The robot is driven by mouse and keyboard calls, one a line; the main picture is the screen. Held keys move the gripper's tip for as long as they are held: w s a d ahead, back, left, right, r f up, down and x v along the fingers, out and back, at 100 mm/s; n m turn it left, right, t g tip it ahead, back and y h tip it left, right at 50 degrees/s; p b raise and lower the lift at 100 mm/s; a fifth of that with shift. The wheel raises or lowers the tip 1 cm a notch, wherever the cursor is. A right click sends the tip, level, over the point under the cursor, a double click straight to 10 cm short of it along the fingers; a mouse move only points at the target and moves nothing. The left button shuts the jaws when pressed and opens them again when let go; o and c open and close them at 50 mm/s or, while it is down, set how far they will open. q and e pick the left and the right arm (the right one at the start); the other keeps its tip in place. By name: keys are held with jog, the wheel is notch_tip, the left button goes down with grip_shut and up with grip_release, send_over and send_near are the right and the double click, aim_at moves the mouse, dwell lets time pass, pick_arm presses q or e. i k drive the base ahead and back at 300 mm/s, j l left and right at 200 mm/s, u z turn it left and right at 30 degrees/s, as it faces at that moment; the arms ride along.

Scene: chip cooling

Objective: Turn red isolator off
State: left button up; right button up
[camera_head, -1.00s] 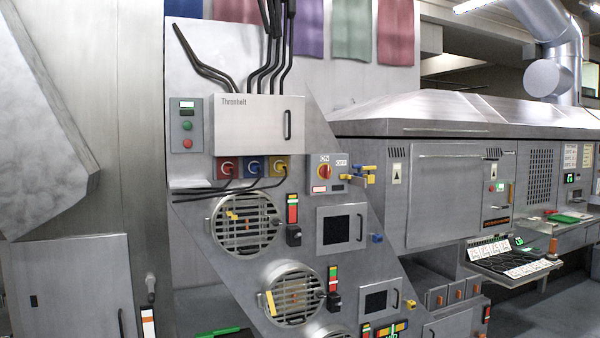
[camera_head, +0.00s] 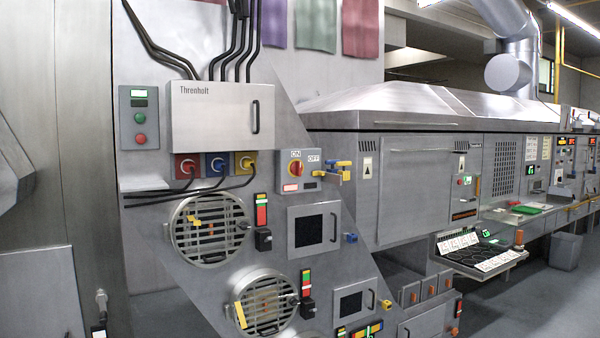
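The red isolator (camera_head: 187,166) is the leftmost of three small square switches under the grey Threnholt box (camera_head: 215,122). It has a red plate with a round knob. A black cable runs down from it. The knob's position is too small to tell. A blue isolator (camera_head: 216,165) and a yellow isolator (camera_head: 245,163) sit beside it on the right. Neither of my grippers is in view.
A control box (camera_head: 139,118) with green and red buttons is left of the Threnholt box. A small shelf (camera_head: 146,184) is below it. Round fan grilles (camera_head: 210,229) sit lower on the sloped panel. Open floor (camera_head: 545,290) shows at the right.

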aim_at(296, 168)
jog(key=i+l, duration=0.4)
jog(key=i+l+u, duration=0.1)
jog(key=i+l, duration=0.6)
jog(key=l, duration=0.2)
jog(key=i+l+u, duration=0.1)
jog(key=i+l, duration=0.65)
jog(key=l, duration=0.15)
jog(key=i+l+u, duration=0.15)
jog(key=i+l, duration=0.2)
jog(key=l, duration=0.15)
